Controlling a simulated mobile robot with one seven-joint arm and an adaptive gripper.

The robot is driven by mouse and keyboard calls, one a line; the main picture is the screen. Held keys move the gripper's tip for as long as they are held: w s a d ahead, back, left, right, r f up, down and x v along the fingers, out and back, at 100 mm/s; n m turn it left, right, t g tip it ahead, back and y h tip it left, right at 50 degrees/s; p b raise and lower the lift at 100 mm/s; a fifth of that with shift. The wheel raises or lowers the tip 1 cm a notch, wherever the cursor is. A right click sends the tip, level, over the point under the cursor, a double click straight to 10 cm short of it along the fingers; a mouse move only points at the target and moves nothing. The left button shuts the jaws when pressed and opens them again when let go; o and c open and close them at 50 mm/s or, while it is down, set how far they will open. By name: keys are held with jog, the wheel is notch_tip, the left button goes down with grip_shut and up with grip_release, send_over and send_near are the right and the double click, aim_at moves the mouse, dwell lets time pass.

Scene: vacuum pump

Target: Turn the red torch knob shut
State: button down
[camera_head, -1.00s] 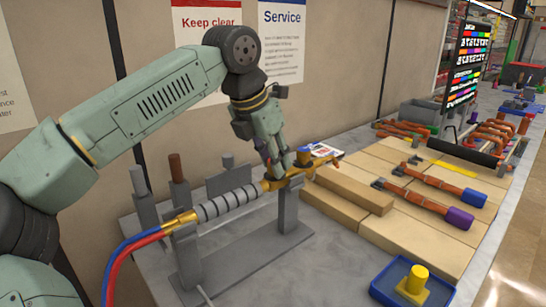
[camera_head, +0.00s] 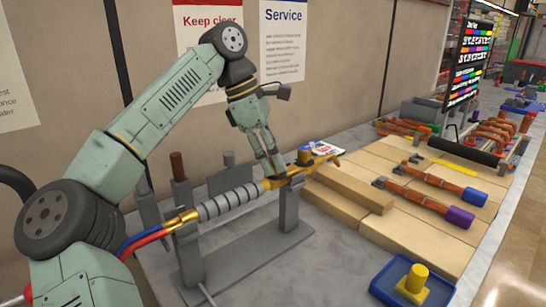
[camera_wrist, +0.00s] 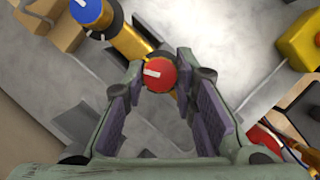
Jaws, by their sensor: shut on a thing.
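The torch lies in a grey stand (camera_head: 190,255). It has a brass body and a grey ribbed handle (camera_head: 230,203). The red knob (camera_wrist: 161,74), with a white pointer mark, sits between my fingertips in the wrist view. My gripper (camera_wrist: 160,78) is shut on it from above, one finger on each side. In the head view my gripper (camera_head: 275,175) is down at the brass valve end, and its fingers hide the red knob there. A blue knob (camera_wrist: 86,10) with a white mark shows at the upper left of the wrist view, apart from my fingers.
Red and blue hoses (camera_head: 150,238) run from the torch's near end. Wooden blocks (camera_head: 345,188) stand close to the right. A blue tray (camera_head: 385,292) with a yellow part (camera_head: 416,278) is at the front right. A wall stands close behind.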

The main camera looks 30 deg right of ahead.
jog(key=m+y, duration=0.1)
jog(key=m, duration=0.1)
jog(key=m+g, duration=0.1)
jog(key=m, duration=0.2)
jog(key=shift+d+y, duration=0.1)
jog(key=shift+y, duration=0.3)
jog(key=shift+w+m, duration=0.1)
jog(key=shift+m, duration=0.3)
jog(key=c, duration=1.3)
grip_release()
